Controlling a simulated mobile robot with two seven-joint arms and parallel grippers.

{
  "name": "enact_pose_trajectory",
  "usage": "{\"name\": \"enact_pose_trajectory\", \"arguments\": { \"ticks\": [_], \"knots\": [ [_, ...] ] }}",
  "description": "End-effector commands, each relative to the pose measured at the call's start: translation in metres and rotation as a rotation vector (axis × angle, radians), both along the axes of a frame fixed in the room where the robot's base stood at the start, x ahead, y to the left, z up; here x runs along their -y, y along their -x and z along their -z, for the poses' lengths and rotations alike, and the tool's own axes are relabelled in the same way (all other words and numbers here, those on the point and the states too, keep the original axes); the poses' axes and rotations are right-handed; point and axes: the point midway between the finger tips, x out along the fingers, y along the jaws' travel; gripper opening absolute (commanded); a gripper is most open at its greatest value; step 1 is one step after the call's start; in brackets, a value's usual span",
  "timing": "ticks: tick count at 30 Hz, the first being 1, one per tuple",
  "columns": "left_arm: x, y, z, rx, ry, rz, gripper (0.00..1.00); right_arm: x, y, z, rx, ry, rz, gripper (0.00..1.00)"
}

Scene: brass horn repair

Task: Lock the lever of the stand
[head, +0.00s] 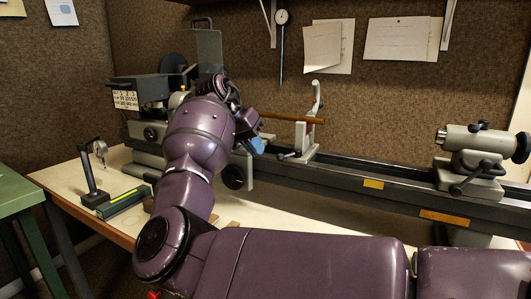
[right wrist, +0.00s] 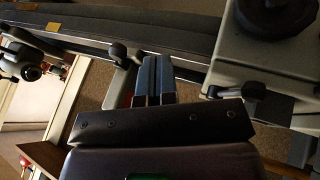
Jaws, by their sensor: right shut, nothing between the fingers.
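The stand (head: 304,136) is a pale upright frame on the dark rail of the bench machine, with a brass-coloured rod (head: 290,118) at it. A short lever (head: 289,155) with a dark end sticks out low on its left side. A dark-knobbed lever (right wrist: 119,54), probably the same one, shows left of the fingers in the right wrist view. My right gripper (head: 257,146) has blue fingers and is just left of the lever. In the right wrist view the fingers (right wrist: 153,78) are together and empty, apart from the lever as far as I can tell. My left gripper is out of view.
The grey headstock (head: 150,131) stands at the left of the rail, partly behind my arm. A tailstock (head: 477,158) stands at the right. A dial gauge stand (head: 92,188) is on the bench at left. The rail between stand and tailstock is clear.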

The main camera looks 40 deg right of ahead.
Motion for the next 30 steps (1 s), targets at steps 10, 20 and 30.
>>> {"name": "enact_pose_trajectory", "arguments": {
  "ticks": [10,20,30],
  "knots": [
    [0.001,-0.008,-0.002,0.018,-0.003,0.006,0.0,0.014,0.027,0.003,0.003,0.0,0.001,0.0],
    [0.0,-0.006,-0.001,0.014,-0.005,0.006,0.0,0.015,0.03,0.003,0.003,0.0,-0.001,0.0],
    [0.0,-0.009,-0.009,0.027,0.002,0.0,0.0,0.02,0.029,-0.002,0.007,0.001,-0.03,0.0]
  ]
}}
